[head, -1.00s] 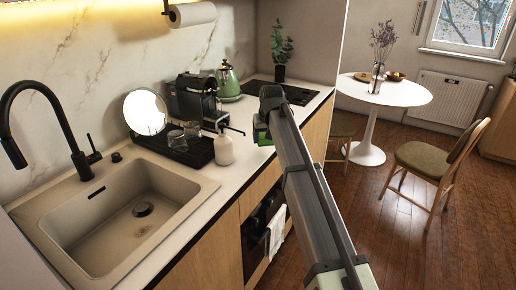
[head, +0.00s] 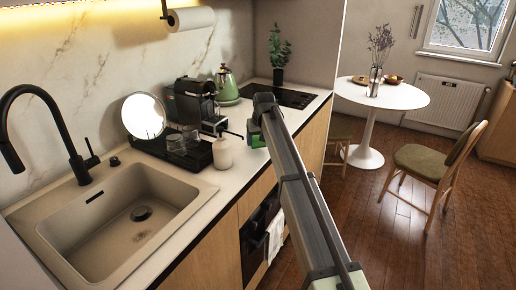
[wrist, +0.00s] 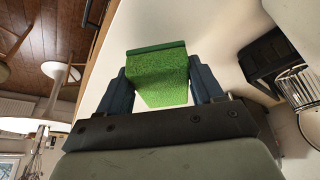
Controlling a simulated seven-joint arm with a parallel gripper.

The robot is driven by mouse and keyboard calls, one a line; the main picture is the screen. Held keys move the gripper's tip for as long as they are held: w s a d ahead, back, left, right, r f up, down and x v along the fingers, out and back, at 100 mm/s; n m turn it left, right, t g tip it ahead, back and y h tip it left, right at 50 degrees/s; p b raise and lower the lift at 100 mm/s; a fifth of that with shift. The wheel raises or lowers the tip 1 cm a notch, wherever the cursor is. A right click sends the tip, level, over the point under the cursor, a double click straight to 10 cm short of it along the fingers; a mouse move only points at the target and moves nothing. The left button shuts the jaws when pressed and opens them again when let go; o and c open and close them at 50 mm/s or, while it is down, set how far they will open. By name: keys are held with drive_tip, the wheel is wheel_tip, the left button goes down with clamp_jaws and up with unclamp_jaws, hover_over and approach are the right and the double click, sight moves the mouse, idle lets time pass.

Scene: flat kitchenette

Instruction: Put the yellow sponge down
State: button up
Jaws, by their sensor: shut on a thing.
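The sponge (wrist: 160,78) shows as a bright green block with a darker green band along one end in the wrist view; I see no yellow on it. My gripper (wrist: 158,82) is shut on it, one dark finger on each side. In the head view the sponge (head: 257,140) is a small green patch, partly hidden by my gripper (head: 264,112). It is over the pale countertop (head: 236,180), near its front edge and left of the dark hob. I cannot tell whether the sponge touches the counter.
A coffee machine (head: 190,102) and green kettle (head: 226,86) are behind. The sink (head: 120,215) is at the left. Some bare counter lies around the gripper.

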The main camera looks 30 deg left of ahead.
sight(258, 147)
drive_tip(key=shift+f, duration=1.95)
drive_tip(key=shift+f, duration=0.1)
drive_tip(key=o, duration=1)
drive_tip(key=v, duration=1.2)
